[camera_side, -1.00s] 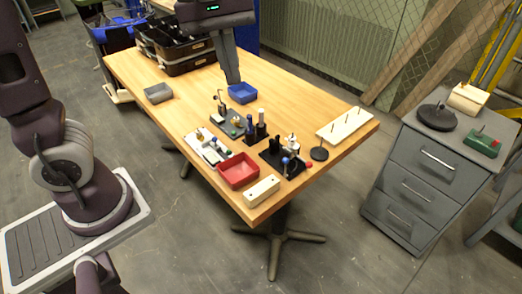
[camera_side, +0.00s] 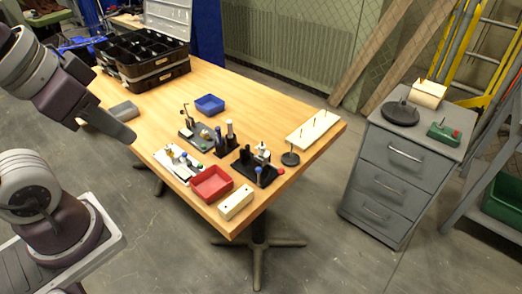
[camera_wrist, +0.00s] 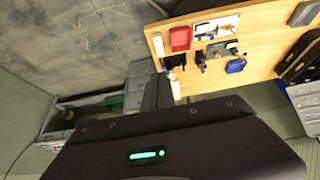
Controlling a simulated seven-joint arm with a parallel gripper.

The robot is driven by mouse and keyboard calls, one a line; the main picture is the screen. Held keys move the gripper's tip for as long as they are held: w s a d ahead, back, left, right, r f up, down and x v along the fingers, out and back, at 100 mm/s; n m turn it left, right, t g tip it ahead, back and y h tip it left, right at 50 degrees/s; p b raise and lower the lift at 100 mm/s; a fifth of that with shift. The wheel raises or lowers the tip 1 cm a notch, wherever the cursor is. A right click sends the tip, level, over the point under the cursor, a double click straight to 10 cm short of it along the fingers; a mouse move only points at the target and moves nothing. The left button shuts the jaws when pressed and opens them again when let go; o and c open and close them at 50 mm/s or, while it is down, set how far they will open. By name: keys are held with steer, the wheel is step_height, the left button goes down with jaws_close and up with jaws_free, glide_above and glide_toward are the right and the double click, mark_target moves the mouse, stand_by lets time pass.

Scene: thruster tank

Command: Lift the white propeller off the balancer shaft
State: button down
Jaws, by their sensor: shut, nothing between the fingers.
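I cannot make out a white propeller for certain in either view; the parts on the table are too small. A grey plate with a thin upright post (camera_side: 187,117) stands mid-table, and a black round base with a thin rod (camera_side: 290,158) stands near the right edge. I cannot tell which, if either, is the balancer shaft. My gripper (camera_side: 128,137) is shut and empty, at the table's left side, well away from both stands. In the wrist view my gripper (camera_wrist: 157,93) points past the table's edge, its fingers together.
The wooden table (camera_side: 270,103) also holds a red tray (camera_side: 211,184), a blue tray (camera_side: 209,105), a white pegged board (camera_side: 313,129), a cream block (camera_side: 236,202) and black cases (camera_side: 150,75). A grey drawer cabinet (camera_side: 390,180) carries another round base (camera_side: 400,113).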

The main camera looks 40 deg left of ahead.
steer(key=c, duration=2.1)
jaws_free()
steer(key=o, duration=0.9)
steer(key=shift+c, duration=0.2)
steer(key=n+g+h, duration=0.3)
steer(key=n, duration=1.7)
glide_above(262, 149)
steer(key=s+a, duration=0.2)
steer(key=s, duration=0.2)
step_height(262, 149, down, 13)
steer(key=w+a+f+n, duration=0.2)
steer(key=w+f+n, duration=0.1)
steer(key=f, duration=0.3)
steer(key=shift+w+h, duration=0.2)
steer(key=shift+h, duration=0.2)
steer(key=shift+n, duration=0.5)
steer(key=x, duration=0.7)
steer(key=shift+s+d+f, duration=0.15)
steer(key=shift+d+f, duration=0.15)
steer(key=shift+f, duration=0.1)
steer(key=shift+c, duration=0.2)
